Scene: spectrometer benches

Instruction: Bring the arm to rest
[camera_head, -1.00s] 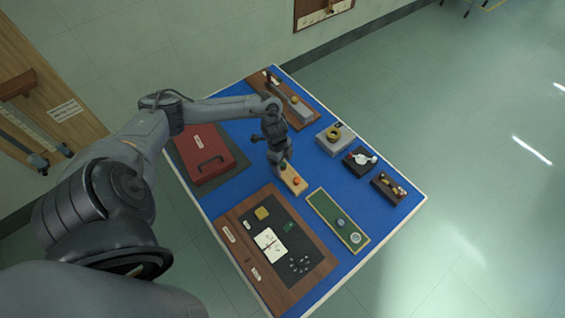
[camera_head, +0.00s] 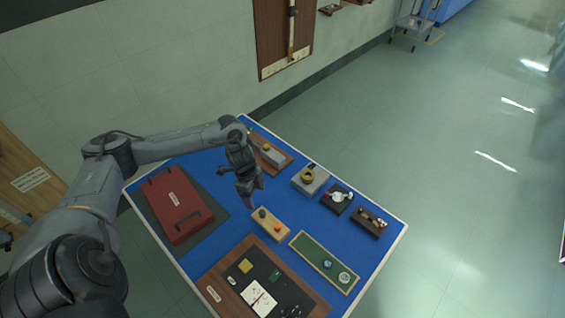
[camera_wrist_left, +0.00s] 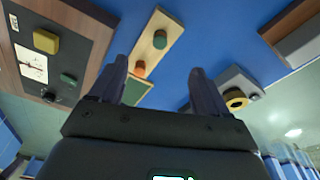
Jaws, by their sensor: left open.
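My left gripper (camera_head: 250,194) hangs over the blue table (camera_head: 225,178), fingers pointing down, beside a small wooden block (camera_head: 270,224) with a green knob and an orange knob. In the left wrist view its two fingers (camera_wrist_left: 155,85) stand wide apart with nothing between them. The wooden block also shows in the left wrist view (camera_wrist_left: 148,50), beyond the fingers and apart from them. My left arm reaches in from the left of the head view. My right gripper is not in view.
A red case (camera_head: 178,204) lies on the table's left. A brown-framed board (camera_head: 215,278) is at the front, a green strip (camera_head: 322,262) to the right. A grey block with a yellow ring (camera_head: 310,181) and two dark stands sit farther right.

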